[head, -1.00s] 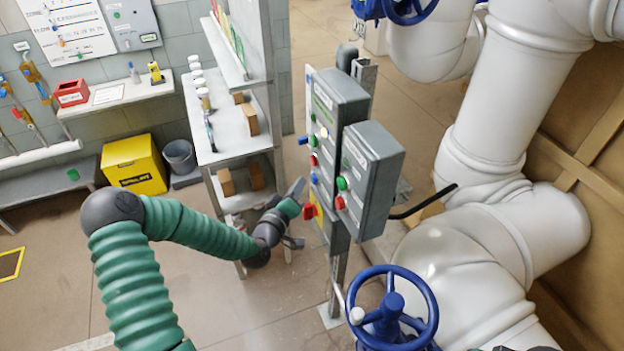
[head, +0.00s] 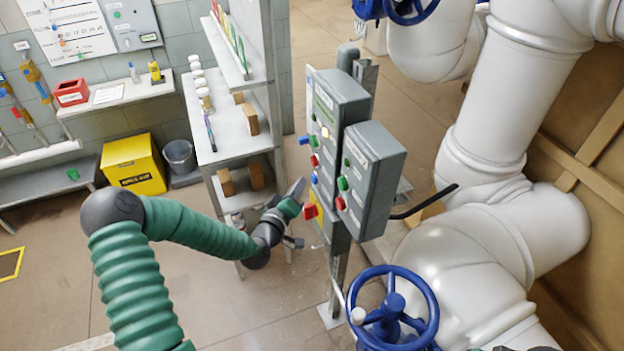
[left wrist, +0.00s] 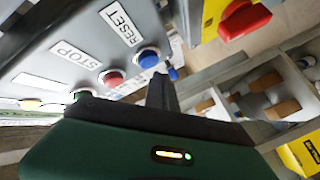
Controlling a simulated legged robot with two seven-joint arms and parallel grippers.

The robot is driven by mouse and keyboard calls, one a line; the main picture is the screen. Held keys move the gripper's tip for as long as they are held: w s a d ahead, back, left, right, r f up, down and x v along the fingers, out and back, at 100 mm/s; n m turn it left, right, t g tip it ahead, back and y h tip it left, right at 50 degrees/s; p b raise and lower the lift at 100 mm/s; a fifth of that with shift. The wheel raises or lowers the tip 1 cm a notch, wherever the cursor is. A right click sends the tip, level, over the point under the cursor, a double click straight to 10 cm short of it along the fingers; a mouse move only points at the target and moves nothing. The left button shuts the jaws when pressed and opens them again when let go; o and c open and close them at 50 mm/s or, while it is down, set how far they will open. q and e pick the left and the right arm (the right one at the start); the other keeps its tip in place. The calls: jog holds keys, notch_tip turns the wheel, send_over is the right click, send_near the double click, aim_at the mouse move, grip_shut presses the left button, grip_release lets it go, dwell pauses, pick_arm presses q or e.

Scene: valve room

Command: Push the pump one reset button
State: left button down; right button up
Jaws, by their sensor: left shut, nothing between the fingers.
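A grey control box (head: 341,104) on a post carries a column of controls. In the left wrist view, a blue button (left wrist: 148,57) sits by a RESET label (left wrist: 119,23). A red button (left wrist: 111,78) sits by a STOP label (left wrist: 70,54), with a green button (left wrist: 83,93) partly hidden. The blue button also shows in the head view (head: 314,178). My left gripper (head: 298,190) is shut and empty, just left of the box near the blue button. Its dark finger (left wrist: 161,94) appears just below that button; I cannot tell whether they touch. My right gripper is out of view.
A second grey box (head: 370,180) with green and red buttons stands right beside. A red switch (left wrist: 243,18) on yellow is close to the gripper. A blue handwheel (head: 394,305) and large white pipes (head: 495,120) are right. A shelf (head: 228,135) stands behind my arm.

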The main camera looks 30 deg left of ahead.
pick_arm(q)
jog(key=shift+w+d+r, duration=0.1)
jog(key=shift+w+d, duration=0.2)
jog(key=shift+d, duration=0.05)
jog(key=shift+w+d, duration=0.3)
dwell(0.9)
jog(key=shift+s+a, duration=0.6)
jog(key=shift+s, duration=0.05)
jog(key=shift+a, duration=0.1)
jog(key=s+a, duration=0.1)
jog(key=s, duration=0.1)
jog(key=s+a, duration=0.1)
jog(key=a, duration=0.1)
jog(key=shift+s+p, duration=0.35)
jog(key=shift+s, duration=0.05)
dwell(0.6)
